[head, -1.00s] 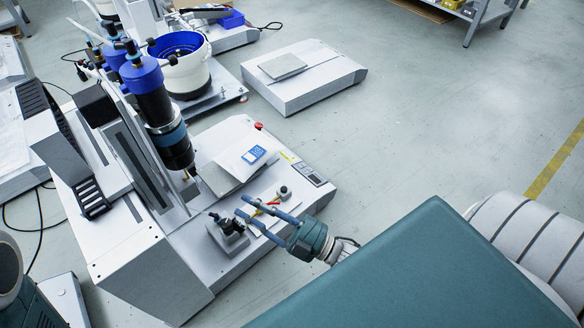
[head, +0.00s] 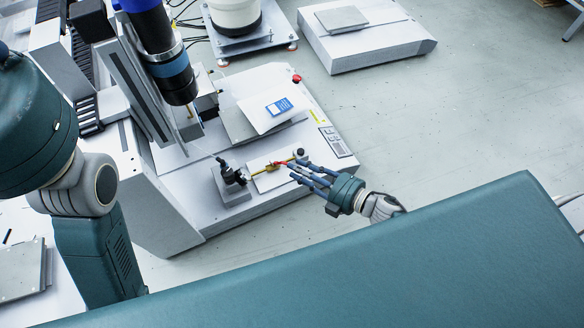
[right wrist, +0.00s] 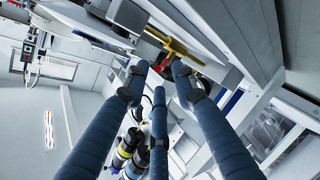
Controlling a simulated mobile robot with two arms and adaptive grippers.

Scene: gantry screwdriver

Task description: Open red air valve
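The air valve is a yellow brass fitting (head: 264,170) with a small red handle (head: 281,164), on the front part of the screwdriver machine's base. In the right wrist view the brass fitting (right wrist: 174,44) is at the top, with the red handle (right wrist: 154,61) just beyond the fingertips. My right gripper (head: 296,169) reaches in from the right, its fingers spread and its tips close to the handle. The right wrist view shows the three fingers (right wrist: 159,76) apart, holding nothing; I cannot tell whether they touch the handle. My left gripper is out of view.
A black fitting on a grey block (head: 231,182) stands left of the valve. A blue-and-black screwdriver unit (head: 166,62) hangs behind it. A tilted plate with a blue label (head: 263,101), a red button (head: 296,78) and a keypad (head: 336,143) are also near.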

